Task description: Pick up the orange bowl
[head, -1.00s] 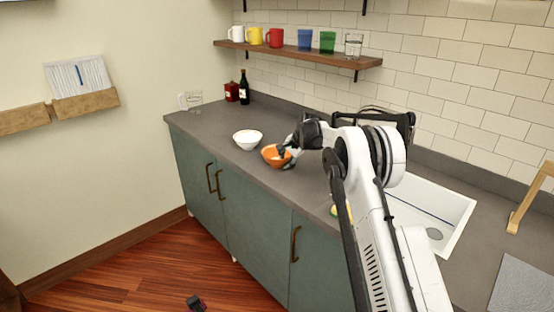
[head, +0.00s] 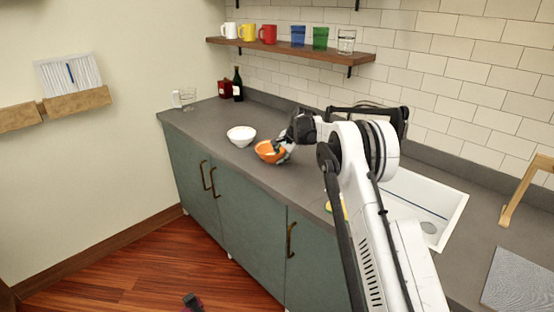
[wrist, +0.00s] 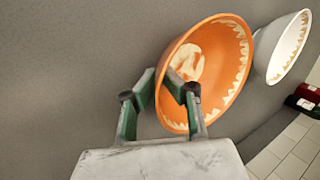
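The orange bowl (head: 268,153), with a pale zigzag band inside its rim, is on or just above the grey counter (head: 195,128), right of the white bowl. I cannot tell whether its base touches. My gripper (head: 281,149) is at its right side in the head view. In the wrist view, the orange bowl (wrist: 222,62) has its near wall between the green fingers of my gripper (wrist: 161,80). One finger is inside the bowl and one outside, the tips close together on the wall. The gripper looks shut on the rim.
The white bowl (head: 241,135) stands close to the orange bowl; it also shows in the wrist view (wrist: 283,48). A glass (head: 188,98), a red box (head: 225,88) and a dark bottle (head: 238,84) stand farther back. A wooden shelf (head: 290,49) with cups hangs above. The sink (head: 425,205) is at right.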

